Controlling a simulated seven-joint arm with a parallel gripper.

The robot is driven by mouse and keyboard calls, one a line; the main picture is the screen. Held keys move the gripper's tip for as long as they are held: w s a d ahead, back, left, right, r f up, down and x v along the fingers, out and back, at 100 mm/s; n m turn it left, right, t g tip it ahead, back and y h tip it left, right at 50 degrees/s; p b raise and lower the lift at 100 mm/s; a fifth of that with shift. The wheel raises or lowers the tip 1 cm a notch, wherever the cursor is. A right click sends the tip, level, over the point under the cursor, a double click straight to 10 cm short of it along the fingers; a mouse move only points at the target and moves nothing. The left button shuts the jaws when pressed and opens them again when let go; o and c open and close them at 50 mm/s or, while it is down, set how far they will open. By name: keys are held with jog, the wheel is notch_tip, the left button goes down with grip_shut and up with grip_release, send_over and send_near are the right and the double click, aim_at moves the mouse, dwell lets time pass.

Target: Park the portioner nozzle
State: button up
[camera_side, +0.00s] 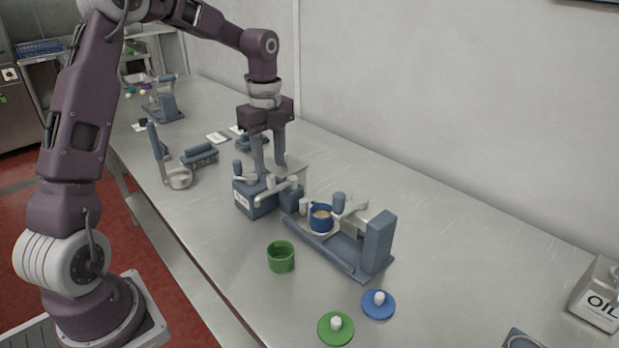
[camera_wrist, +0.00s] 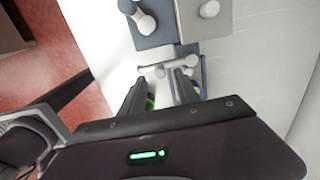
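The portioner (camera_side: 262,200) is a blue-grey box with a white label, standing mid-table. A pale nozzle arm (camera_side: 277,189) with rounded ends sticks out of its near side. My gripper (camera_side: 270,170) points down right above the portioner, with its two fingers apart. In the wrist view the nozzle arm (camera_wrist: 168,70) lies just beyond and between the fingertips of my gripper (camera_wrist: 160,85). I see nothing held. Whether a finger touches the nozzle is unclear.
A blue pot (camera_side: 321,218) sits on a blue-grey stand (camera_side: 345,250) to the right. A green pot (camera_side: 281,257) stands in front. Green (camera_side: 336,329) and blue (camera_side: 378,306) lids lie nearer. Bare table lies behind the stand.

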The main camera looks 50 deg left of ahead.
notch_tip(320, 180, up, 9)
dwell(0.7)
